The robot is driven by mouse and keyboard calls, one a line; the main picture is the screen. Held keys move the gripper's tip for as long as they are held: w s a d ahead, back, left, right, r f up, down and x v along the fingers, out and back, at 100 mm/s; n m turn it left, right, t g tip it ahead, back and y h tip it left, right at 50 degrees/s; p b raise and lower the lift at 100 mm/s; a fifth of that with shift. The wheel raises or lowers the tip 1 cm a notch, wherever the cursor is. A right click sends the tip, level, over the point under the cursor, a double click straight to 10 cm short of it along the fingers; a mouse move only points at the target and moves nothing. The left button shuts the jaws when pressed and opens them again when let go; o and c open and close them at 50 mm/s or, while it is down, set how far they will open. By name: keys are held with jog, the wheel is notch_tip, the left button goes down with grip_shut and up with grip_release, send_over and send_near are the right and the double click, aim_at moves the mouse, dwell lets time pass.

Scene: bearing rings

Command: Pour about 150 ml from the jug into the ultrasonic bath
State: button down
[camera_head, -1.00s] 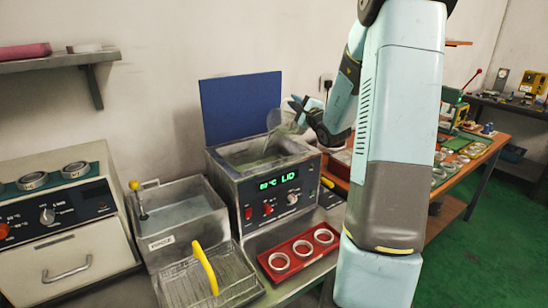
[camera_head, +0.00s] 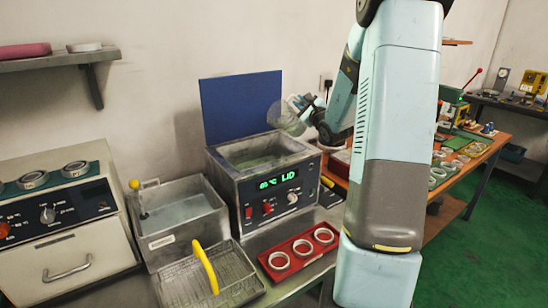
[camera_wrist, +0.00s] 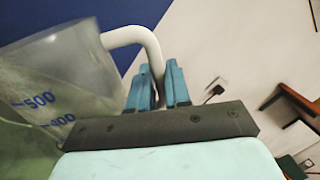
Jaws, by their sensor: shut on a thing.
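The clear jug (camera_head: 287,117) is up in the air above the right back part of the ultrasonic bath (camera_head: 262,172), whose blue lid (camera_head: 241,108) stands open. In the wrist view the jug (camera_wrist: 62,85) shows blue 500 and 400 marks and looks tilted. My gripper (camera_wrist: 160,85) is shut on the jug's white handle (camera_wrist: 128,36). In the head view my gripper (camera_head: 309,104) is beside the jug, to its right. The bath holds greenish liquid, and its display reads LID beside a blurred number. No stream from the jug shows now. The jug's liquid level is unclear.
A rinse tank (camera_head: 180,215) stands left of the bath. A wire basket (camera_head: 208,278) with a yellow handle and a red tray (camera_head: 300,253) of rings are in front. An oven (camera_head: 65,215) is at far left. Free air surrounds the jug.

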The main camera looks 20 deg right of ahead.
jog(key=shift+w+d+f+m, duration=0.1)
jog(key=shift+d+f+m, duration=0.2)
jog(key=shift+f+m, duration=0.35)
dwell(1.4)
jog(key=shift+d+f+m, duration=0.2)
jog(key=shift+f+m, duration=0.25)
jog(key=shift+m, duration=0.2)
jog(key=shift+w+d+f+m+g+h+b, duration=0.2)
jog(key=shift+d+f+m+b, duration=0.45)
jog(key=shift+m, duration=0.6)
jog(key=shift+w+d+f+m+g+h+b, duration=0.25)
jog(key=shift+d+f+m+b, duration=0.35)
jog(key=shift+m, duration=0.7)
jog(key=shift+w+d+f+m+g+h+b, duration=0.1)
jog(key=shift+w+d+f+m+g+b, duration=0.2)
jog(key=shift+d+f+m+b, duration=0.65)
jog(key=shift+a+r+m+p, duration=0.2)
jog(key=shift+a+m+p, duration=0.1)
jog(key=shift+a+m, duration=0.1)
